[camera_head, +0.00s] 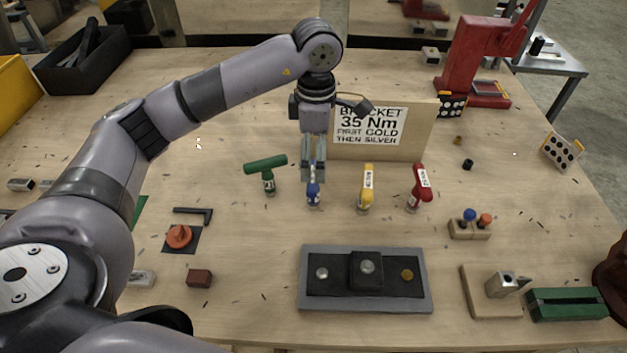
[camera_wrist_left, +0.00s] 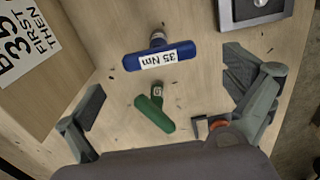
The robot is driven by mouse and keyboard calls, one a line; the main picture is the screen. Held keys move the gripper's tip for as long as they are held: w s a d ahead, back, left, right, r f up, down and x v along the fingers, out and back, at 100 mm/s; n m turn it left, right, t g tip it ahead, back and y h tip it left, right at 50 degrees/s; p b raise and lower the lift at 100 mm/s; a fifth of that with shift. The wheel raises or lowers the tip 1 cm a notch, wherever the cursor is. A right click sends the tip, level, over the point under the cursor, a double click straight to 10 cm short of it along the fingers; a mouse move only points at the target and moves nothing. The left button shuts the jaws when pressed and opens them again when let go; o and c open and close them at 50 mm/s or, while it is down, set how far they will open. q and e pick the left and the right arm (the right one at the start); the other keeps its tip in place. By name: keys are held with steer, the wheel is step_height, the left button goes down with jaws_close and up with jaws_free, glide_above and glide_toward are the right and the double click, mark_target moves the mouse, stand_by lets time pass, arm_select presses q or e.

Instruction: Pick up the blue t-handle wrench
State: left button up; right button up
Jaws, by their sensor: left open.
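The blue T-handle wrench (camera_head: 313,194) stands upright on the wooden table, between a green T-handle wrench (camera_head: 268,174) and a yellow one (camera_head: 367,187). My left gripper (camera_head: 313,178) is over it, hiding most of its handle in the head view. In the left wrist view the blue handle (camera_wrist_left: 160,57) carries a "35 Nm" label and lies beyond the space between the spread fingers (camera_wrist_left: 172,100). The green wrench (camera_wrist_left: 155,113) lies nearer that space. The left gripper is open and empty. My right gripper is out of view.
A red T-handle wrench (camera_head: 419,188) stands right of the yellow one. A sign board (camera_head: 420,140) reading "BRACKET 35 Nm" stands close behind. A grey tray with bolts (camera_head: 365,304) lies in front. A red press (camera_head: 470,60) stands at the back right.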

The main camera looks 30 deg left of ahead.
mark_target(313, 174)
arm_select(q)
steer(key=shift+f, duration=0.85)
steer(key=shift+a+f+p, duration=0.1)
steer(key=shift+f+p, duration=0.45)
steer(key=shift+p, duration=0.05)
steer(key=f, duration=0.1)
steer(key=f+p, duration=0.1)
steer(key=f, duration=0.1)
steer(key=shift+a+f+p, duration=0.25)
steer(key=shift+f+p, duration=0.05)
steer(key=shift+f, duration=0.4)
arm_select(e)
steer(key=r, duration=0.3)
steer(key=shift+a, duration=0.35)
arm_select(q)
steer(key=shift+d, duration=0.1)
steer(key=c, duration=1.5)
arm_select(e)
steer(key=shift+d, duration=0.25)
